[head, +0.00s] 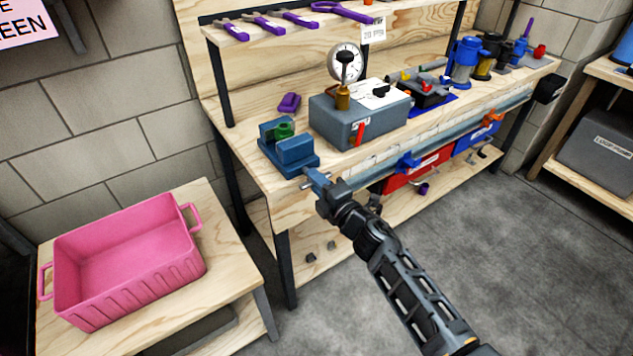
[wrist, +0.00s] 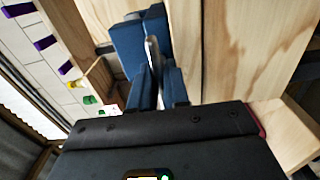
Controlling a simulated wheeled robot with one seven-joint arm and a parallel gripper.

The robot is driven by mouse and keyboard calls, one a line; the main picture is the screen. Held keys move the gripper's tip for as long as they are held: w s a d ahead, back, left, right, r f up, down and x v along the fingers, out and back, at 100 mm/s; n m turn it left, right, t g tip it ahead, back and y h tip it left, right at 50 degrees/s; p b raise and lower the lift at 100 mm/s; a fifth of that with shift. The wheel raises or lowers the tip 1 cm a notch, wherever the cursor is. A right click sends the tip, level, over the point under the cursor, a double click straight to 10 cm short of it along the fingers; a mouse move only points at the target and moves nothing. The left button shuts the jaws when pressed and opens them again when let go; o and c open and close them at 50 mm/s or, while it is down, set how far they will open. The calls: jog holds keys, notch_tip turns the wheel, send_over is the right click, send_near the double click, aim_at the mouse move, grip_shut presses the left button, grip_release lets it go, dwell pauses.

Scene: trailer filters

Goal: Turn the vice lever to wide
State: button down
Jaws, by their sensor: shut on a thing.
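The blue vice (head: 290,155) stands at the near left corner of the wooden workbench, with a green round part (head: 284,130) at its jaws. Its metal lever (head: 305,184) sticks out at the vice's front, over the bench edge. My gripper (head: 318,182) reaches the lever from the front right. In the wrist view the grey lever (wrist: 152,52) runs between my blue fingers (wrist: 157,88), which are shut on it. The vice body (wrist: 127,45) shows behind. The fingers and my wrist hide part of the lever, so its exact setting cannot be told.
A grey box with a dial gauge (head: 345,62) stands right of the vice, and a purple block (head: 289,103) lies behind it. A pink crate (head: 190,262) sits on a low table at left. Red and blue bins hang under the bench. The floor at right is clear.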

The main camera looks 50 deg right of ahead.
jog(key=shift+f, duration=0.1)
dwell(0.4)
jog(key=c, duration=1.2)
grip_release()
jog(key=shift+s, duration=0.1)
jog(key=b+v, duration=0.1)
jog(key=v, duration=0.6)
jog(key=shift+s+a, duration=0.2)
jog(key=shift+s, duration=0.15)
jog(key=s+a+r+m+y, duration=0.25)
jog(key=s+a+m, duration=0.35)
jog(key=s+a, duration=0.9)
jog(key=s+a+r+m+g+y, duration=0.1)
jog(key=s+a+r+m, duration=0.1)
jog(key=s+r+m, duration=0.2)
jog(key=s+a+r+m+g+y, duration=0.1)
jog(key=s+a+r+m, duration=0.2)
jog(key=s, duration=0.7)
notch_tip(320, 180, up, 3)
jog(key=shift+s+a+f+m+g, duration=0.1)
jog(key=shift+s+a+m+g, duration=0.15)
jog(key=shift+m, duration=0.65)
